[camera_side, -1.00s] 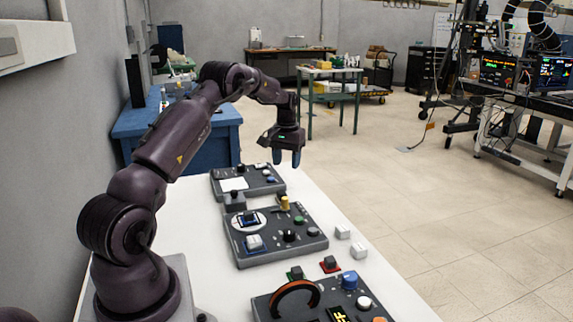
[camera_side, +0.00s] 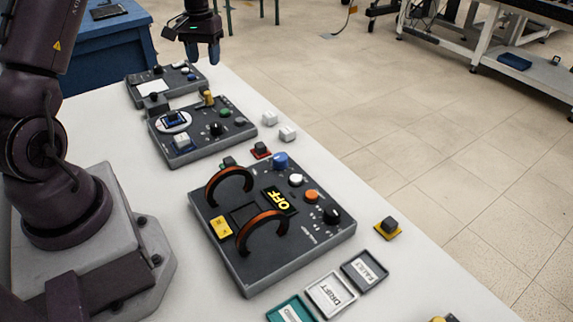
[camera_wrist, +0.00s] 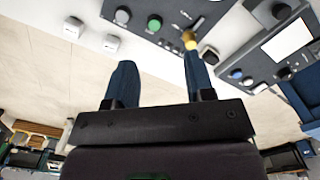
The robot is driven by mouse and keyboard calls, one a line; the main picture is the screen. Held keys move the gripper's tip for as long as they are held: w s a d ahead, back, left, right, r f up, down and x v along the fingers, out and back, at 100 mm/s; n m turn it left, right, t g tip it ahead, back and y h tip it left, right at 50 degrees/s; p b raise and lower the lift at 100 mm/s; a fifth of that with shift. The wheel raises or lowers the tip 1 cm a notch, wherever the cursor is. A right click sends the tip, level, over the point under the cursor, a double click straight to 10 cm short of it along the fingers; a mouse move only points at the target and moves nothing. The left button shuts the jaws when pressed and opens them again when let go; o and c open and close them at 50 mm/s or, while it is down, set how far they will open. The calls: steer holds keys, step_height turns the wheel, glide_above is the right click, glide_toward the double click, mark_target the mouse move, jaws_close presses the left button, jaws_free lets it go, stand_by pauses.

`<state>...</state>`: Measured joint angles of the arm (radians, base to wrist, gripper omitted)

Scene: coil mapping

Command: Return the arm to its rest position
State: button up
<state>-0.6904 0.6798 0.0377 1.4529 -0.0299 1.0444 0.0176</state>
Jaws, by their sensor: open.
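My gripper (camera_side: 203,52) hangs with its blue fingers pointing down, above and just right of the far end of the white table (camera_side: 176,230). In the wrist view my gripper (camera_wrist: 160,58) shows its two fingers apart, with nothing between them. The upper part of the arm is cut off by the top edge of the side view.
A far panel (camera_side: 130,95), a middle panel (camera_side: 205,143) and a near panel (camera_side: 315,240) with two orange-black arches stand on the table. White cubes (camera_side: 288,133), a yellow-based block (camera_side: 388,226) and labelled trays (camera_side: 365,271) lie right and in front. Open floor lies right.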

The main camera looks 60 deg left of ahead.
steer(key=s+d+r+m+t, duration=0.1)
steer(key=s+d+r, duration=0.1)
steer(key=d+r, duration=0.45)
steer(key=s+d+r+m, duration=0.2)
steer(key=d+r, duration=0.1)
steer(key=d, duration=0.6)
steer(key=s+d+r+m+t, duration=0.2)
steer(key=s+d, duration=0.4)
steer(key=d, duration=0.1)
steer(key=s+d+r+m+t, duration=0.2)
steer(key=s+d+r+m, duration=0.1)
steer(key=s+d, duration=0.3)
steer(key=shift+d+r+t, duration=0.35)
steer(key=shift+d+t, duration=0.05)
steer(key=shift+d, duration=0.85)
steer(key=shift+o, duration=0.2)
